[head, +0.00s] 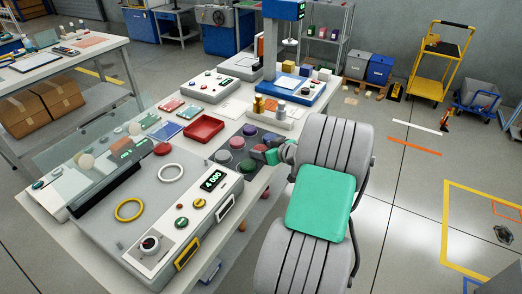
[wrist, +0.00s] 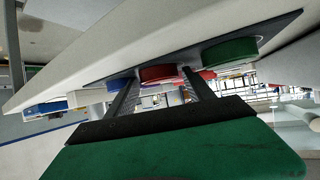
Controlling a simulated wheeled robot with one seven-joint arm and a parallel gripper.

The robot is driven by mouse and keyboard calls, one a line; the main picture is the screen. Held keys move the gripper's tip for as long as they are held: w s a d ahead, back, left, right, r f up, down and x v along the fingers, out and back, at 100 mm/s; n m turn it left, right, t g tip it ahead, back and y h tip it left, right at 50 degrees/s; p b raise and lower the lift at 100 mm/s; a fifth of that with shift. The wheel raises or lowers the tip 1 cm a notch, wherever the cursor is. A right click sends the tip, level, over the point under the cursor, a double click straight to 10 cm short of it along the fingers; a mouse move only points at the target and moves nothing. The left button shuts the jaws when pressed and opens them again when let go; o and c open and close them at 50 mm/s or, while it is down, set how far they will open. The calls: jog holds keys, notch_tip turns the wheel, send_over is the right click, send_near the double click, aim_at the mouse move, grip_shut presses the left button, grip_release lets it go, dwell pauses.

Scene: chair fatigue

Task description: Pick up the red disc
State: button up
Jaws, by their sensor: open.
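The red disc (wrist: 158,74) shows in the wrist view on a dark pad (wrist: 185,51), between and just beyond my two fingertips. My gripper (wrist: 160,80) is open, with one finger on each side of the disc in the picture; I cannot tell whether they touch it. A green disc (wrist: 230,52) lies to its right and a pinkish disc (wrist: 207,75) behind. In the head view, my gripper (head: 267,154) is low at the right edge of the pad (head: 232,165). A red patch (head: 257,148) beside it seems to be the red disc, partly hidden.
A red tray (head: 204,129) stands behind left. A holder with small cylinders (head: 270,114) stands just behind the pad. A grey console (head: 185,215) is in front.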

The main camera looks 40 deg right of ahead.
jog(key=shift+c, duration=0.5)
jog(key=c, duration=1.1)
